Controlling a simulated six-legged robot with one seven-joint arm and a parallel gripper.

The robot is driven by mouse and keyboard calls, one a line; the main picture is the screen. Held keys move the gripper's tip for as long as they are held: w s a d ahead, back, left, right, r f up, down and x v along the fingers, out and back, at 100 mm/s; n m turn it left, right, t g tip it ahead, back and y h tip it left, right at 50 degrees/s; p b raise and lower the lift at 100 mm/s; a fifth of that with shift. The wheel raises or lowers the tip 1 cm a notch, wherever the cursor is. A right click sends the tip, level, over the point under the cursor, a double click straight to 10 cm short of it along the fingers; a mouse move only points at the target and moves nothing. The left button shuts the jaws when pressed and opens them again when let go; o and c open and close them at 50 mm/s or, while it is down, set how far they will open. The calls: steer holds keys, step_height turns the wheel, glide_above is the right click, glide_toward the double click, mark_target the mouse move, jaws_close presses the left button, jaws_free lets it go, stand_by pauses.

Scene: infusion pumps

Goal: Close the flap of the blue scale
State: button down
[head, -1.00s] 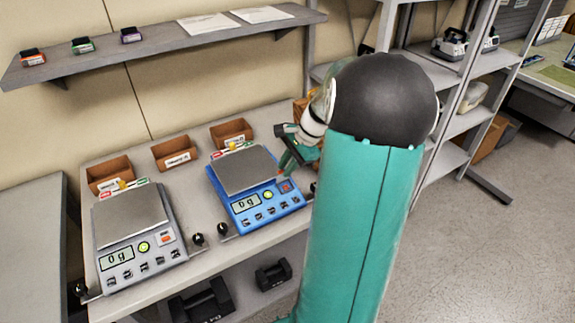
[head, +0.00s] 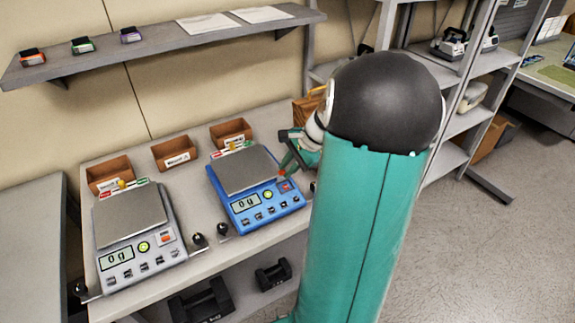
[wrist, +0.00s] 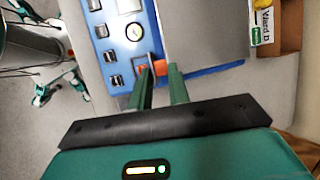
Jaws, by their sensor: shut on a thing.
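The blue scale (head: 258,200) stands on the bench, with a grey weighing plate (head: 245,169) and a display reading 0 g. My gripper (head: 282,173) is at the right side of the scale, by the red patch on its front panel. In the wrist view, the two green fingers (wrist: 160,74) are close together at the panel edge, shut on a small orange-red piece (wrist: 160,68) of the scale. I cannot tell for sure whether this piece is the flap. My arm hides the bench to the right of the scale.
A grey scale (head: 140,259) stands to the left on the same bench (head: 228,244). Several brown bins (head: 174,153) line the back. A wall shelf (head: 160,48) hangs above.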

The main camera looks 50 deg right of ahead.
mark_target(282, 179)
steer(key=t, duration=0.1)
steer(key=s+t, duration=0.1)
steer(key=t, duration=0.1)
steer(key=shift+s+a+f+n+h, duration=0.25)
steer(key=shift+s+f+n+h, duration=0.05)
steer(key=shift+f, duration=0.05)
steer(key=shift+s+a+f+n+t+h, duration=0.1)
steer(key=shift+s+f+n+t+h, duration=0.15)
steer(key=shift+t, duration=0.35)
steer(key=shift+s+a+f+n+t+h, duration=0.15)
steer(key=shift+s+t, duration=0.15)
steer(key=shift+t, duration=0.3)
steer(key=f+t, duration=0.1)
steer(key=t, duration=0.1)
steer(key=s+n+t, duration=0.1)
steer(key=t, duration=0.1)
steer(key=shift+s+a+f, duration=0.1)
steer(key=shift+a+f, duration=0.05)
steer(key=shift+f, duration=0.2)
steer(key=shift+s+f+n+t, duration=0.15)
steer(key=shift+f+n+t, duration=0.25)
steer(key=shift+t, duration=0.6)
steer(key=shift+a, duration=0.1)
steer(key=c, duration=1.4)
jaws_free()
steer(key=shift+f, duration=0.1)
